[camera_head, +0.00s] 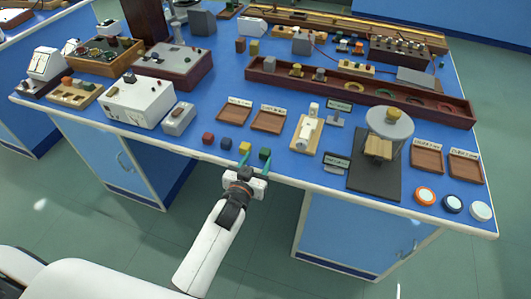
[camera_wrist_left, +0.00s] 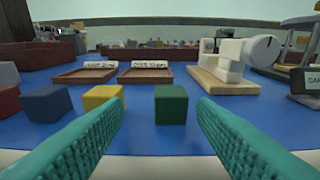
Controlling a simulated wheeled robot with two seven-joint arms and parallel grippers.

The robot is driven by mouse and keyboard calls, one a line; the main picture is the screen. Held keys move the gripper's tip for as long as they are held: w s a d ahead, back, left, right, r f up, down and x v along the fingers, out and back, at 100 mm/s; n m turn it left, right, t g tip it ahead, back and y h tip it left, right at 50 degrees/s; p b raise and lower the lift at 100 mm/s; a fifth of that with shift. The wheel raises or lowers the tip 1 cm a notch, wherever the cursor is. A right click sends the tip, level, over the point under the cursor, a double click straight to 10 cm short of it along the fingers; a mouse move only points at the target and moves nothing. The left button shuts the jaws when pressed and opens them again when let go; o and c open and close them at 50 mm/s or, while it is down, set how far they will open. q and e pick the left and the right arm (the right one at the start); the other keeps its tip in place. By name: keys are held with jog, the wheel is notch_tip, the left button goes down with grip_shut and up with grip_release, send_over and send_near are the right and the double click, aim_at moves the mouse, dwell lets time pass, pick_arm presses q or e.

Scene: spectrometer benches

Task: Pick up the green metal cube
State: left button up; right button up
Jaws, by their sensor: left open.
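The green metal cube (camera_head: 265,153) sits on the blue bench top near its front edge, at the right end of a row of small cubes. In the left wrist view the green cube (camera_wrist_left: 171,104) stands ahead, between the two teal fingers. My left gripper (camera_head: 256,164) is open and empty at the bench's front edge, and its fingertips appear just short of the cube. A yellow cube (camera_wrist_left: 103,98) stands just left of the green one, partly behind the left finger in the wrist view. My right gripper is not in view.
A blue cube (camera_head: 227,143) and a red cube (camera_head: 208,138) continue the row leftwards. Two shallow wooden trays (camera_wrist_left: 145,74) (camera_wrist_left: 84,75) lie behind the cubes. A white instrument on a wooden base (camera_head: 307,133) stands to the right. Bare blue surface surrounds the green cube's right side.

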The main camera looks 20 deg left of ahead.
aim_at(267, 149)
pick_arm(q)
jog(key=w, duration=0.4)
jog(key=w+d, duration=0.1)
jog(key=w, duration=0.1)
jog(key=shift+w+d+f, duration=0.1)
jog(key=shift+w+f, duration=0.2)
jog(key=shift+f, duration=0.1)
jog(key=c, duration=1.1)
